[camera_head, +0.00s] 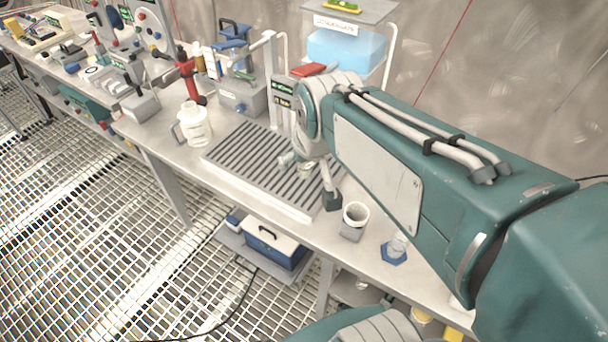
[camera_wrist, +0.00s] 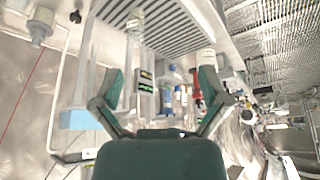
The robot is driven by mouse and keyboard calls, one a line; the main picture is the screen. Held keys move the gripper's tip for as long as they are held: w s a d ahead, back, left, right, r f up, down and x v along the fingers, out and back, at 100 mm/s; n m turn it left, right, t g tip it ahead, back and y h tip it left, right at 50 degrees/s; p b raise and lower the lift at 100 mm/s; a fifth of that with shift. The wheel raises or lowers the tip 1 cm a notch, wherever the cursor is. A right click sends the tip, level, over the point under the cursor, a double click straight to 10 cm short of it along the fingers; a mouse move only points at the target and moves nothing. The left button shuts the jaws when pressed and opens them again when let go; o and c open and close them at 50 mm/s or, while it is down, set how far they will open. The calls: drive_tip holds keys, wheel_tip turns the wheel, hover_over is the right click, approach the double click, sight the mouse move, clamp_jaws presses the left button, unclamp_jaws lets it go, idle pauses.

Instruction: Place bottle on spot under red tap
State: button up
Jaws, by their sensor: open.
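A red tap (camera_head: 187,75) rises at the back of the bench, left of a dark slatted tray (camera_head: 232,160); it also shows in the wrist view (camera_wrist: 197,88). A white jug-like bottle (camera_head: 193,125) with a side handle stands upright in front of the red tap, beside the tray; it seems to show in the wrist view too (camera_wrist: 207,58). A clear bottle-like thing (camera_wrist: 136,20) shows at the tray in the wrist view. My gripper (camera_wrist: 160,88) is open and empty above the bench near the tray, mostly hidden by my arm in the head view.
A grey cup (camera_head: 355,215) and a small clear vessel on a blue base (camera_head: 395,250) stand right of the tray. A blue tap (camera_head: 235,50) and a light-blue tank (camera_head: 345,48) are behind. Equipment crowds the bench's left end. A blue box (camera_head: 275,248) sits below.

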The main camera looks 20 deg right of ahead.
drive_tip(key=s+a, duration=0.2)
drive_tip(key=s, duration=0.6)
drive_tip(key=shift+s+a+n, duration=0.15)
drive_tip(key=shift+a+n, duration=0.05)
drive_tip(key=shift+n, duration=0.2)
